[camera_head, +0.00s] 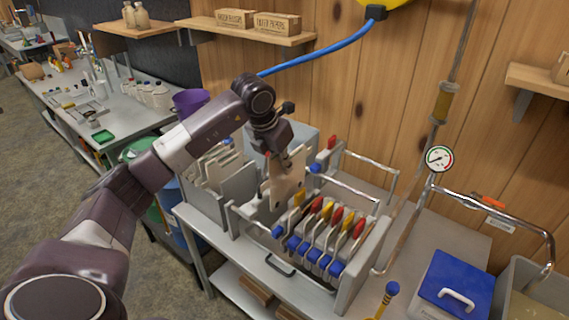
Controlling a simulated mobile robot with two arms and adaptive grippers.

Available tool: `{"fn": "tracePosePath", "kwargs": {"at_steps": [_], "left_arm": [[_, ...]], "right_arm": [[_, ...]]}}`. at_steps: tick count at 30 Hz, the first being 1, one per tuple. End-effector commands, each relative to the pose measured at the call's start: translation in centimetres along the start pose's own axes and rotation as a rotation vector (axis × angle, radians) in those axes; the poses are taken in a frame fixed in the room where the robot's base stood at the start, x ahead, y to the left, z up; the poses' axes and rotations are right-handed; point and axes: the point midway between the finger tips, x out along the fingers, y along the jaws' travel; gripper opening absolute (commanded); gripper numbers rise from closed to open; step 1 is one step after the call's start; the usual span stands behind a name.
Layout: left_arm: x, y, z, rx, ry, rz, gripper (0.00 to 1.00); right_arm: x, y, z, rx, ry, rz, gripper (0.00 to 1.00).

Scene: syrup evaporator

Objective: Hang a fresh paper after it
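My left gripper (286,163) points down over the left part of the filter press, with its fingers at the top edge of a cream paper sheet (286,192). It looks shut on the sheet, which hangs upright between the press rails. The sheet's lower edge is partly hidden. The press (366,258) holds a row of plates (323,235) with red and yellow handles and blue knobs, pushed to the right. Left of it, a grey bin (206,201) holds several upright pale sheets (216,166). My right gripper is not in view.
A blue-lidded box (455,283) and a steel basin (543,292) stand at right. A pipe with a gauge (439,158) rises near the press. Wooden boxes (277,24) sit on a shelf above. A blue hose (320,53) crosses behind my arm.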

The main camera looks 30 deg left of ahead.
Motion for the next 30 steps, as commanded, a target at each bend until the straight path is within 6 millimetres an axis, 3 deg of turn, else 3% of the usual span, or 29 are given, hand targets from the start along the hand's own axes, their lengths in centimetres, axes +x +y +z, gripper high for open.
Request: {"fn": "tracePosePath", "kwargs": {"at_steps": [1,19,30], "left_arm": [[1.0,0.0,-0.4,0.0,0.001,0.0,0.0],[7.0,0.1,-2.9,-0.001,0.0,0.001,0.0],[7.4,0.1,-3.0,-0.001,0.0,0.001,0.0]], "right_arm": [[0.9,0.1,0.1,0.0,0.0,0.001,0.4],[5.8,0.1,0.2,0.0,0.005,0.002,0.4],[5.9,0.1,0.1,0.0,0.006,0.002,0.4]]}}
